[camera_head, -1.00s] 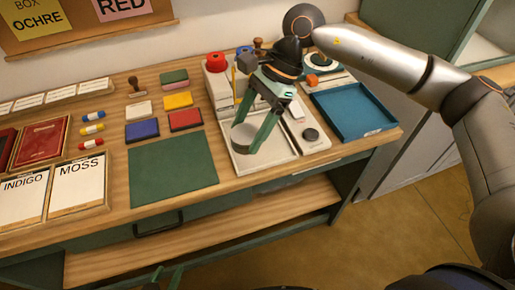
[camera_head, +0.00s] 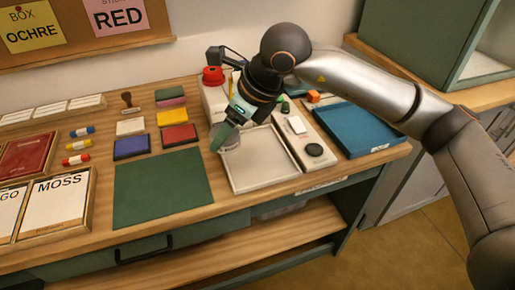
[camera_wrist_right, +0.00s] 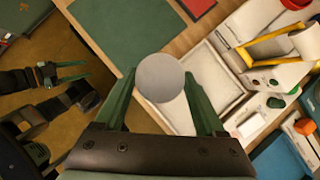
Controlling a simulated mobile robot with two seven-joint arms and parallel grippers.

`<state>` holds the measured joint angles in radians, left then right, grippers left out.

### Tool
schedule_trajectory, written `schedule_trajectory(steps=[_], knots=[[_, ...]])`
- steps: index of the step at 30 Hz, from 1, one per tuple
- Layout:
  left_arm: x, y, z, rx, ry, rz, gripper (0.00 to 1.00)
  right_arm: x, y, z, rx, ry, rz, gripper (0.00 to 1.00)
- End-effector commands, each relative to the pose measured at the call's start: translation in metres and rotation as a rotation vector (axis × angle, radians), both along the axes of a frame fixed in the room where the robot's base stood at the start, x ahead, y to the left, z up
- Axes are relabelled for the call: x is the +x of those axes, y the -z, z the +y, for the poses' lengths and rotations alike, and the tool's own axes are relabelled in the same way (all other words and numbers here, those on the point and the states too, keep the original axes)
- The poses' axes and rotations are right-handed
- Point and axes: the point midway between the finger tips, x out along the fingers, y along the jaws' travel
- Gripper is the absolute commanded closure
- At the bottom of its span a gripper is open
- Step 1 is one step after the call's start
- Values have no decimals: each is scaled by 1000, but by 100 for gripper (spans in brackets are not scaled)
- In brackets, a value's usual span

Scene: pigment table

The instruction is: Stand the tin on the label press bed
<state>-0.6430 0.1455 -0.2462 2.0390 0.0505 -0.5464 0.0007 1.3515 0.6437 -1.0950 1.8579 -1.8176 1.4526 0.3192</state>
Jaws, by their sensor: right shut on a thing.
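The tin (camera_head: 230,138) is a small grey cylinder. It shows in the right wrist view as a round grey disc (camera_wrist_right: 160,78) between the green fingertips. My right gripper (camera_head: 222,137) is shut on the tin, at the left edge of the white tray (camera_head: 265,185). The head view does not make clear whether the tin is clear of the surface below. My left gripper (camera_wrist_right: 72,71) shows at the left of the right wrist view, low beside the table, open and empty. I cannot tell for sure which surface is the label press bed.
A red-topped thing (camera_head: 213,75) stands behind. A green mat (camera_head: 160,188) lies left, with colored pads (camera_head: 179,135) behind it. The mat is clear.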

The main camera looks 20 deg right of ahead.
Motion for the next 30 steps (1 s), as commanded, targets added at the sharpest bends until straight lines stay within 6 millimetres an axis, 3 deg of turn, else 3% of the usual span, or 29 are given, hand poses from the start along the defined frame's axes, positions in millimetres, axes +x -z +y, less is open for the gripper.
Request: schedule_trajectory(steps=[6, 12, 22, 27, 30], knots=[[0, 0, 0, 0, 0, 0, 50, 28, 30, -45, 0, 3, 6, 86], [0, 1, 0, 0, 0, -1, 50, 42, 62, -66, 0, -1, 3, 86], [0, 3, 0, 0, -1, -1, 50, 52, 84, -82, 0, 0, 3, 86], [0, 3, 0, 0, -1, -2, 50, 51, 109, -80, 0, -3, 2, 86], [0, 3, 0, 0, -1, -1, 50, 51, 111, -79, 0, -4, 0, 86]])
